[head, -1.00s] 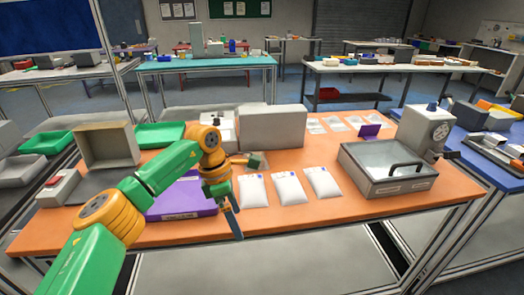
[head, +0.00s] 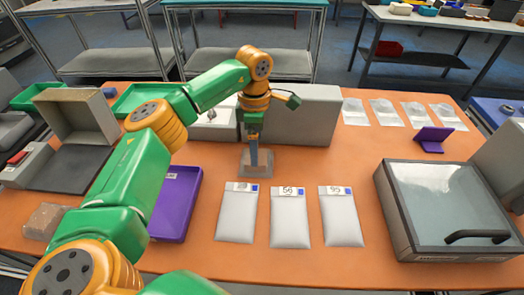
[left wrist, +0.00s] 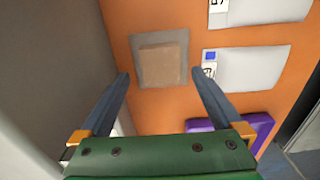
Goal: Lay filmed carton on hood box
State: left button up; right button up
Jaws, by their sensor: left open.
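The filmed carton (left wrist: 160,64) is a brown block in a grey see-through film wrap, lying flat on the orange table. In the head view the filmed carton (head: 258,164) shows behind the pouches, partly covered by my left gripper (head: 254,158). In the left wrist view my left gripper (left wrist: 160,76) is open, its fingers apart and empty, pointing at the carton's near side. A grey box with a clear lid and black handle (head: 398,212) stands at the right. An open-fronted grey box (head: 78,98) stands at the left. I cannot tell which is the hood box. My right gripper is out of view.
Three white pouches (head: 289,222) lie in front of the carton. A purple tray (head: 177,190) is to its left. A tall grey block (head: 310,115) stands close behind. Another brown carton (head: 45,220) lies at the front left. Flat clear bags (head: 387,112) lie at the back right.

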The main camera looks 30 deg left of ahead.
pick_arm(q)
jog(key=f, duration=0.1)
jog(key=f+p, duration=0.1)
jog(key=f, duration=0.2)
jog(key=shift+s, duration=0.35)
jog(key=shift+w+f, duration=0.3)
jog(key=shift+w, duration=0.1)
jog(key=shift+s+r, duration=0.15)
jog(key=shift+s, duration=0.05)
jog(key=c, duration=0.9)
jog(key=shift+w, duration=0.1)
jog(key=c, duration=0.7)
